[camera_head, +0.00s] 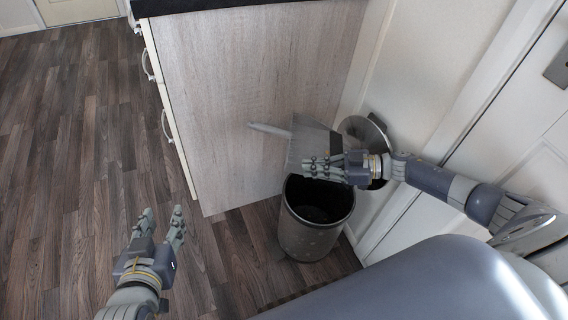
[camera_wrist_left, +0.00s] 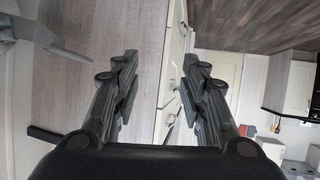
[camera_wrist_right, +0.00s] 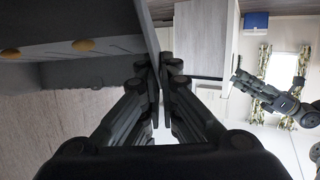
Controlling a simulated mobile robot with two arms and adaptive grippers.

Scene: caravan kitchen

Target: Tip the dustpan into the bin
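The grey dustpan (camera_head: 312,138) is held above the bin, its handle (camera_head: 268,129) pointing left. My right gripper (camera_head: 322,166) is shut on the dustpan's edge. In the right wrist view the dustpan's thin wall (camera_wrist_right: 148,32) runs between the fingertips (camera_wrist_right: 161,68), and yellow-brown bits (camera_wrist_right: 86,45) lie against a grey surface. The dark, round bin (camera_head: 317,232) stands open on the floor below, its inside black. My left gripper (camera_head: 162,222) is open and empty, left of the bin. The dustpan also shows at the top left of the left wrist view (camera_wrist_left: 28,28).
A round metal lid (camera_head: 366,135) stands up behind the bin, by the white wall. A wood-faced cabinet (camera_head: 240,90) with a dark top stands behind and left of the bin. The wooden floor (camera_head: 75,150) on the left is clear.

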